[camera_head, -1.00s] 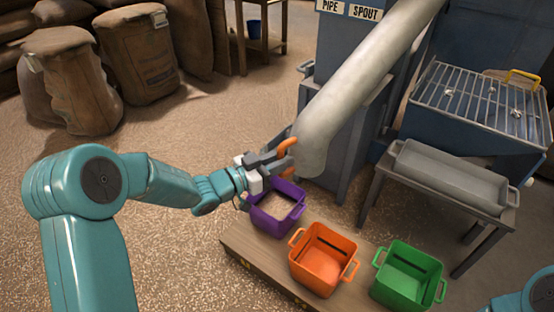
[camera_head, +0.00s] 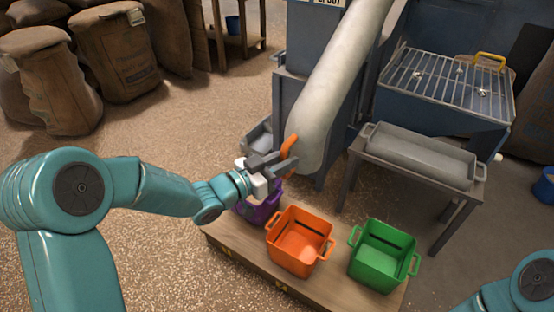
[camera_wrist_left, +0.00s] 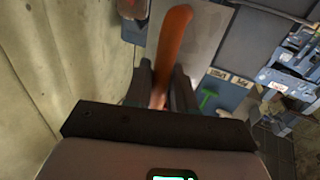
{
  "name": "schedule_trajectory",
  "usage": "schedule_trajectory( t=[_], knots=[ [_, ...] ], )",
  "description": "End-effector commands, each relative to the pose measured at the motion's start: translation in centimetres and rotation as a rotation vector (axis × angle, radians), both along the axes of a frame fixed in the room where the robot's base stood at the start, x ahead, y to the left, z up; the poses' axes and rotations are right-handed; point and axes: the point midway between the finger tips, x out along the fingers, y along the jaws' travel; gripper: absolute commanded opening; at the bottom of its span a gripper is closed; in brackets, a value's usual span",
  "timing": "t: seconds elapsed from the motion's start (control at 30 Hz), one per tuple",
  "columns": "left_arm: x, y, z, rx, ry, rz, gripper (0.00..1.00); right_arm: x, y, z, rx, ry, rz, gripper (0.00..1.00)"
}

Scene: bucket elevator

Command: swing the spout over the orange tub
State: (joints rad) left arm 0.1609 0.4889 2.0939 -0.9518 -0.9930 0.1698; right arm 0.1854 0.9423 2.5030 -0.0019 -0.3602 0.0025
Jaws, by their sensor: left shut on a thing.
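The spout (camera_head: 330,105) is a long pale grey pipe slanting down to the left, with an orange handle (camera_head: 289,147) near its lower end. My left gripper (camera_head: 285,160) is shut on this handle, which also shows between the dark fingers in the left wrist view (camera_wrist_left: 172,45). The orange tub (camera_head: 300,242) stands on a wooden board. In the head view the spout's lower end appears above the tub's far rim; its exact place over the tubs is hard to tell. My right gripper is out of view.
The purple tub (camera_head: 262,208), partly hidden by my left gripper, is left of the orange tub; the green tub (camera_head: 383,255) is right of it. All stand on the wooden board (camera_head: 235,250). A grey trough (camera_head: 420,157) on a stand is behind right.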

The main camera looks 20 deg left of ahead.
Motion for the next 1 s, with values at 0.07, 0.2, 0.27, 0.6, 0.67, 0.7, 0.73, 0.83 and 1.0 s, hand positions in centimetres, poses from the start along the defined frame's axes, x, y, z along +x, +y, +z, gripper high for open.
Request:
schedule_trajectory(
  t=[0.07, 0.2, 0.27, 0.6, 0.67, 0.7, 0.73, 0.83, 1.0],
  knots=[
    [-0.2, -0.5, 0.1, 0.001, -0.005, -0.004, 0.0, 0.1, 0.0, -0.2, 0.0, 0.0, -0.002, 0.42],
    [-0.3, -1.1, 0.1, 0.002, -0.006, -0.002, 0.0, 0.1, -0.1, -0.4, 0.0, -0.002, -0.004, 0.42],
    [-0.4, -1.3, 0.1, 0.002, -0.006, -0.002, 0.0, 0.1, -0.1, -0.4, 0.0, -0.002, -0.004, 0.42],
    [-0.5, -1.8, 0.2, 0.0, -0.005, -0.002, 0.0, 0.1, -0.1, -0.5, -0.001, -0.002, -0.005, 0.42],
    [-0.5, -1.8, 0.1, 0.001, -0.004, -0.002, 0.0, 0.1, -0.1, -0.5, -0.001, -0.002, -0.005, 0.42],
    [-0.5, -1.8, 0.1, 0.001, -0.004, -0.002, 0.0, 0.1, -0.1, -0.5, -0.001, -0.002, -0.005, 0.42],
    [-0.5, -1.8, 0.1, 0.001, -0.004, -0.002, 0.0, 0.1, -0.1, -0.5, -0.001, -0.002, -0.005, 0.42],
    [-0.6, -1.8, 0.1, 0.001, -0.004, -0.002, 0.0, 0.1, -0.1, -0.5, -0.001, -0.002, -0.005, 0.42],
    [-0.6, -1.9, 0.1, 0.0, -0.003, -0.001, 0.42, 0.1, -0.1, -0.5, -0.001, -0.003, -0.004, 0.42]
  ],
)
